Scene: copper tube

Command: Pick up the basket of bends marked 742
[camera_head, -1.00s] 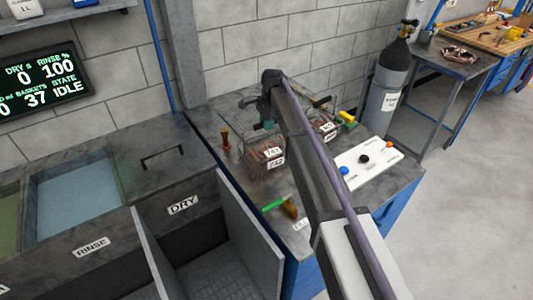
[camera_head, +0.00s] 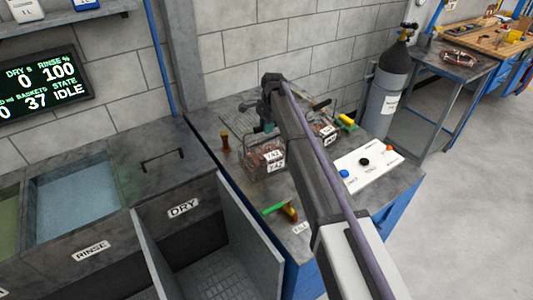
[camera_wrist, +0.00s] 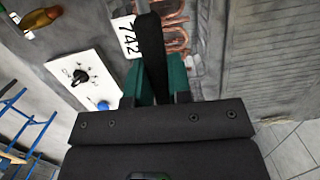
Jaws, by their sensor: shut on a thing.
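The basket marked 742 (camera_head: 252,168) is a wire basket of copper bends on the grey bench, left of my arm in the head view. Its white 742 tag also shows in the wrist view (camera_wrist: 131,38), with copper bends (camera_wrist: 175,30) beside it. My gripper (camera_wrist: 161,85) has green fingers shut on a dark upright bar, which looks like the basket's handle. In the head view my gripper (camera_head: 266,126) is just above the basket and partly hidden by my arm. I cannot tell whether the basket is clear of the bench.
A second tagged basket (camera_head: 323,131) stands to the right, partly behind my arm. The rinse tank (camera_head: 75,187) and open dry bay (camera_head: 210,270) lie left.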

